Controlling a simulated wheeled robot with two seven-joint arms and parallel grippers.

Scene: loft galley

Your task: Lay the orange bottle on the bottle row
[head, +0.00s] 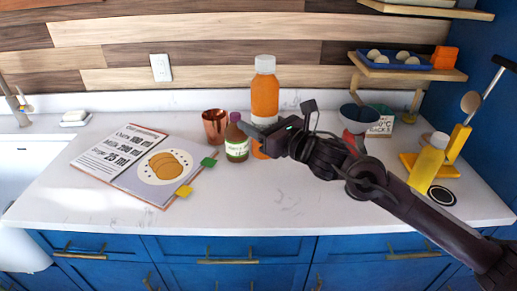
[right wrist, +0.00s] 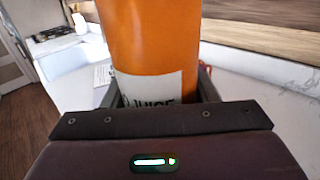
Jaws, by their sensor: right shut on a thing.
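The orange bottle (head: 265,96) is upright with a white cap, at the back middle of the counter in the head view. My right gripper (head: 264,139) is shut around its lower part, and the arm comes in from the right. In the right wrist view the orange bottle (right wrist: 150,40) fills the space between the fingers, its white "JUICE" label facing me. The gripper hides part of the lower bottle, and I cannot tell whether its base touches the counter. I cannot make out a bottle row for certain. My left gripper is not in view.
A small purple-capped bottle (head: 237,142) and a copper cup (head: 215,127) stand close left of the orange bottle. An open cookbook (head: 130,155) lies farther left. The front middle counter is clear.

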